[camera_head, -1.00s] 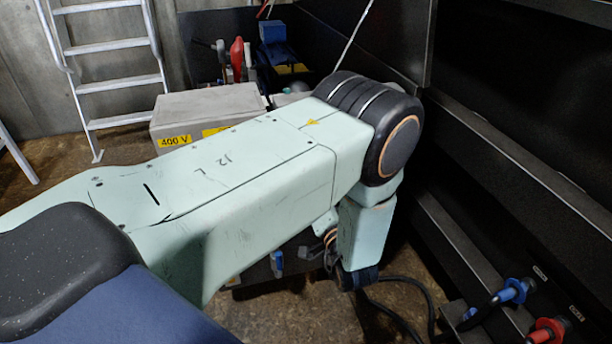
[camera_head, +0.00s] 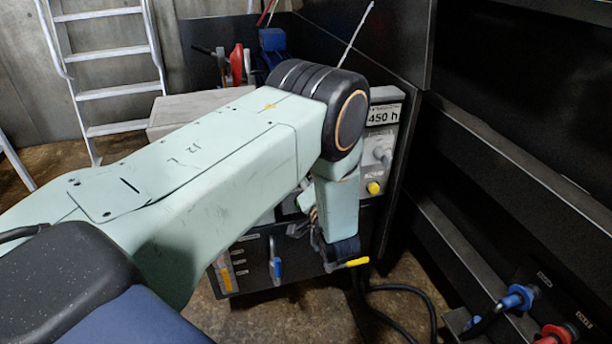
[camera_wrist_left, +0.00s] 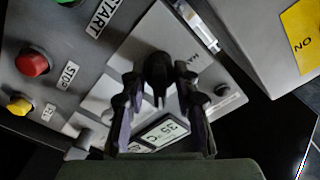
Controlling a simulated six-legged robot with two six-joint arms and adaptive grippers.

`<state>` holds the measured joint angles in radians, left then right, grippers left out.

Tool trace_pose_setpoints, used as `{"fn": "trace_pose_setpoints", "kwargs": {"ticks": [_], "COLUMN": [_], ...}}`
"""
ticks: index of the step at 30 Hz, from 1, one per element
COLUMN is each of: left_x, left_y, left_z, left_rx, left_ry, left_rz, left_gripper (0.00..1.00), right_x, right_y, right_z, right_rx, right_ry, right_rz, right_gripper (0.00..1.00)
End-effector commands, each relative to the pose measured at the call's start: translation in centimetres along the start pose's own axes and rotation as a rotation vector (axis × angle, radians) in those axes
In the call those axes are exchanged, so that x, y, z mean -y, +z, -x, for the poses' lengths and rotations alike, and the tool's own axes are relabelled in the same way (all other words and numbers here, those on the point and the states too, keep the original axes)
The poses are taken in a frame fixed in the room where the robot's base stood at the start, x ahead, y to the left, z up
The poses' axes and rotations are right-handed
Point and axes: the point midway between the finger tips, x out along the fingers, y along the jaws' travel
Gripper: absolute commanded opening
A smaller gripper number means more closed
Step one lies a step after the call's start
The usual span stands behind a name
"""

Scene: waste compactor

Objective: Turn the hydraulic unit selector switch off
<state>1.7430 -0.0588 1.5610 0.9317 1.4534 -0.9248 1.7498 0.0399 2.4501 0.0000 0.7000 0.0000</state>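A black selector knob (camera_wrist_left: 157,72) stands on a light grey panel in the left wrist view, with a "MAN" label to its right. I take it as the selector switch. My left gripper (camera_wrist_left: 158,92) is open, with its two fingers on either side of the knob in the picture. I cannot tell whether they touch it. In the head view, my left arm comes in from the left and bends down in front of the cabinet; its fingers are mostly hidden there. My right gripper is in neither view.
The wrist view shows a red button (camera_wrist_left: 32,63), a yellow button (camera_wrist_left: 19,105) and a 35 °C display (camera_wrist_left: 165,132). In the head view, a 450 h display (camera_head: 384,114) sits behind the arm. Blue (camera_head: 516,297) and red (camera_head: 556,334) fittings are at lower right. A ladder (camera_head: 108,75) stands back left.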

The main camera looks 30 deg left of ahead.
Motion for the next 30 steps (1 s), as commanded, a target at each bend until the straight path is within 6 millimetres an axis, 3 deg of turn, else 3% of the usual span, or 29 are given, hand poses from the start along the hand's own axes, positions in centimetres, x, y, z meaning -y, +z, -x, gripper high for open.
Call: {"fn": "trace_pose_setpoints", "kwargs": {"ticks": [9, 20, 30], "left_x": [-0.1, -0.1, -0.1], "left_y": [-0.1, -0.2, -0.2], "left_z": [0.1, 0.1, 0.1], "left_rx": [-0.002, -0.003, -0.003], "left_ry": [0.000, 0.001, 0.002], "left_rz": [0.000, 0.059, 0.308], "left_gripper": [0.00, 0.00, 0.00], "right_x": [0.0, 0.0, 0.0], "right_y": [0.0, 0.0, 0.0], "right_z": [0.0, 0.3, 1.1], "right_rx": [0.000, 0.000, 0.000], "right_ry": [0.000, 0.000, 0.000], "right_rz": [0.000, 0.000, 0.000], "right_gripper": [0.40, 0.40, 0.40]}}
